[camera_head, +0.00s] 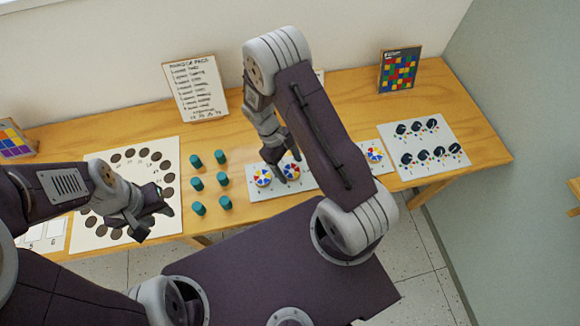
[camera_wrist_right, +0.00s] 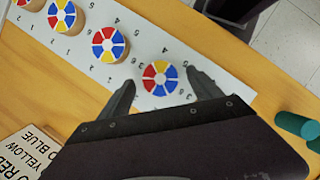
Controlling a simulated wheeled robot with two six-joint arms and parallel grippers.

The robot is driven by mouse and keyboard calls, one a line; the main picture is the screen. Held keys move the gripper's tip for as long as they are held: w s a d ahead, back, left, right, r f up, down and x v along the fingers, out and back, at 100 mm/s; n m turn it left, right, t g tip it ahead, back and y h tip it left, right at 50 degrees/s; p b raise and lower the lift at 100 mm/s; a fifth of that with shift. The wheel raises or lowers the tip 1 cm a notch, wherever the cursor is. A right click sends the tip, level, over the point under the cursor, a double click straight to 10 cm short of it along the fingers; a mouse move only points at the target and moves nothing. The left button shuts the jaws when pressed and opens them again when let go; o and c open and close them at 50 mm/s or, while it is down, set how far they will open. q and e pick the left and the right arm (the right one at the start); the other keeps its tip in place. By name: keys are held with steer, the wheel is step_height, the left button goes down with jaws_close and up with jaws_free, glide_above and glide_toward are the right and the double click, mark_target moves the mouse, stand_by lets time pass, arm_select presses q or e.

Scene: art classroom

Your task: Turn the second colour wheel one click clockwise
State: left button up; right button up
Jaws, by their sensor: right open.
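Colour wheels with red, yellow, blue and white wedges stand in a row on a white strip (camera_head: 330,178). In the head view, the leftmost wheel (camera_head: 263,177) and second wheel (camera_head: 291,171) show beside my right gripper (camera_head: 282,168); my arm hides the middle of the row. In the right wrist view, my open right gripper (camera_wrist_right: 160,80) has its fingers either side of the end wheel (camera_wrist_right: 160,77) nearest the green pegs. The second wheel (camera_wrist_right: 110,45) lies outside the fingers. Contact cannot be told. My left gripper (camera_head: 154,219) is open and empty above a white sheet.
Several green pegs (camera_head: 222,179) stand left of the strip. The white sheet (camera_head: 157,228) bears dark discs. A written board (camera_head: 195,88) and a coloured grid card (camera_head: 399,69) stand behind. A right-hand sheet (camera_head: 440,128) holds small dark items.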

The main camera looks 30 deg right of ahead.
steer(key=shift+s+d+f, duration=0.1)
steer(key=shift+s+f, duration=0.1)
steer(key=shift+f, duration=0.3)
steer(key=c, duration=1.4)
steer(key=shift+m, duration=0.4)
steer(key=m+y, duration=0.1)
steer(key=m, duration=0.1)
steer(key=m+y+p, duration=0.1)
steer(key=m, duration=0.1)
steer(key=shift+w+d+r+m+g, duration=0.1)
steer(key=shift+d+m+g, duration=0.1)
steer(key=shift+m+g, duration=0.1)
steer(key=m+y+p, duration=0.1)
steer(key=m+y, duration=0.1)
steer(key=m, duration=0.3)
steer(key=shift+d+m, duration=0.1)
steer(key=shift+m, duration=0.6)
